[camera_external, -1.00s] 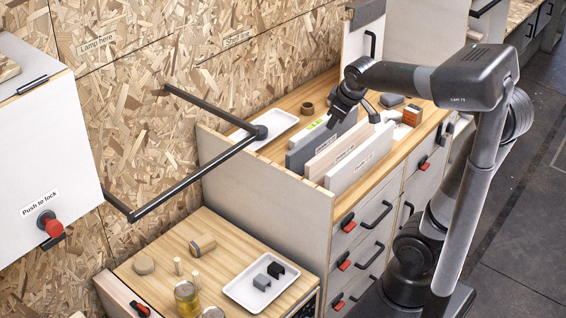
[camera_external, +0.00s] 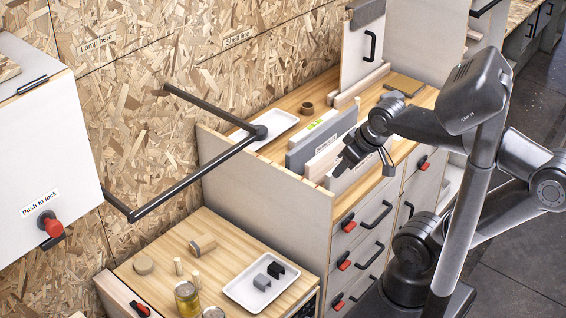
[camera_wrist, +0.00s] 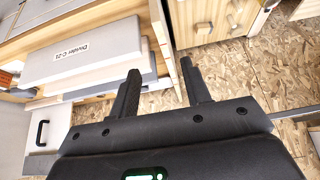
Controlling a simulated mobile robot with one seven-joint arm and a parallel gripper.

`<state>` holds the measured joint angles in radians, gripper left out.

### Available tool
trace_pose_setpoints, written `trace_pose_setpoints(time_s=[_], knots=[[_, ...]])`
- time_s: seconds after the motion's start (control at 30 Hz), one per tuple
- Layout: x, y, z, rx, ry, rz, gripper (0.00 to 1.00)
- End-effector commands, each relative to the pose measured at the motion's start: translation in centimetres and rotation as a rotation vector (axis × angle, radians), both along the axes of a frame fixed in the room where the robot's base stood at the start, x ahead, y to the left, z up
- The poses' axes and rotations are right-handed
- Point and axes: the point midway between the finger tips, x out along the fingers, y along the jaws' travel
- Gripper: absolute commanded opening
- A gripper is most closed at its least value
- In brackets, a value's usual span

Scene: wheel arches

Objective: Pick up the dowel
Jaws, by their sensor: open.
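On the lower wooden counter in the external view stand two small upright pale wooden pegs, one (camera_external: 178,265) behind the other (camera_external: 196,280). A thicker wooden cylinder (camera_external: 202,245) lies on its side near them. I cannot tell for certain which is the dowel. My gripper (camera_external: 364,171) is open and empty over the upper bench beside the divider panels, well to the right of and above these pieces. In the wrist view my gripper (camera_wrist: 160,70) shows two dark fingers spread apart with nothing between them. No dowel can be made out there.
Upright dividers (camera_external: 318,138) stand on the upper bench; one, labelled Divider C-21 (camera_wrist: 100,48), is close to my fingers. A black bar (camera_external: 190,175) juts over the lower counter. That counter also holds a white tray (camera_external: 245,292), a jar (camera_external: 187,297) and a wooden disc (camera_external: 143,264).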

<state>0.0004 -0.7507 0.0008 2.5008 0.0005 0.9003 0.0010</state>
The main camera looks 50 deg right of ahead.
Motion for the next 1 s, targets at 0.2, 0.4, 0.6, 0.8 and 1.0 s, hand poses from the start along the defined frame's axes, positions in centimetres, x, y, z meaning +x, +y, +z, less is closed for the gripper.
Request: trace_pose_setpoints(time_s=[0.2, 0.4, 0.6, 0.8, 1.0], knots=[[1.6, 0.4, -0.5, -0.002, -0.013, 0.017, 0.44], [7.3, 2.1, -2.8, -0.007, -0.078, 0.077, 0.44], [12.9, 4.9, -6.0, -0.006, -0.162, 0.147, 0.44], [17.4, 8.2, -9.8, 0.005, -0.244, 0.217, 0.44], [20.6, 11.8, -14.1, 0.023, -0.327, 0.287, 0.44]])
